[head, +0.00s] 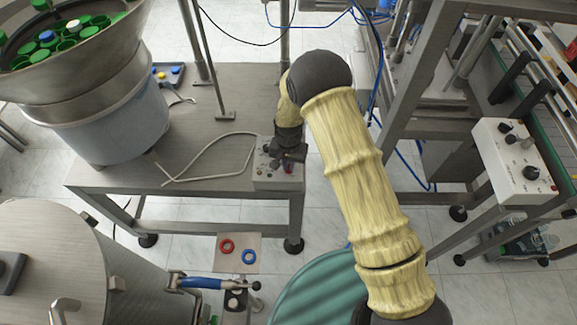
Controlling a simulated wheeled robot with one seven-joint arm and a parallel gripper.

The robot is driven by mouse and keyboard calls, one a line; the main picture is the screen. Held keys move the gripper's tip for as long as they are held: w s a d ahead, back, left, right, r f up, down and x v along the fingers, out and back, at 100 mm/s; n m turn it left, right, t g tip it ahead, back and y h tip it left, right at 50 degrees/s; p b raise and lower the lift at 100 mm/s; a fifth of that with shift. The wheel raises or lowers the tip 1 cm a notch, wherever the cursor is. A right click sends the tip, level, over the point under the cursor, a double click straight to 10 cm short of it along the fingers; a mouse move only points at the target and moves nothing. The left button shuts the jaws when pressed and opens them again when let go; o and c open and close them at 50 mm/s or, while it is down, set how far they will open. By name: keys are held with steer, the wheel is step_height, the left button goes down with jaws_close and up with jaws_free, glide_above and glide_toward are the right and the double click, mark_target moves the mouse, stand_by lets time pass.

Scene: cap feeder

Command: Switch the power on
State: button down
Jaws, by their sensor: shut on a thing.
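A small light-grey control box (264,182) sits at the front right corner of the steel table, with a white cable running from it. Dark knobs and a small red part show on its top face. My gripper (284,160) comes down from above onto this box and is shut on a switch on its top face. The fingers and wrist hide most of that switch, so I cannot tell which position it is in.
A bowl feeder (105,110) with green, blue and white caps stands on the table (215,90) at left. Another control box (520,160) is on the frame at right. A steel drum (60,260) and a green round top (320,290) are in front.

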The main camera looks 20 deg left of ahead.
steer(key=m, duration=0.3)
steer(key=shift+m+b, duration=0.3)
steer(key=shift+b, duration=0.1)
stand_by(0.3)
steer(key=c, duration=1.5)
jaws_free()
step_height(320, 180, up, 18)
steer(key=shift+f+b, duration=0.25)
steer(key=shift+b, duration=0.9)
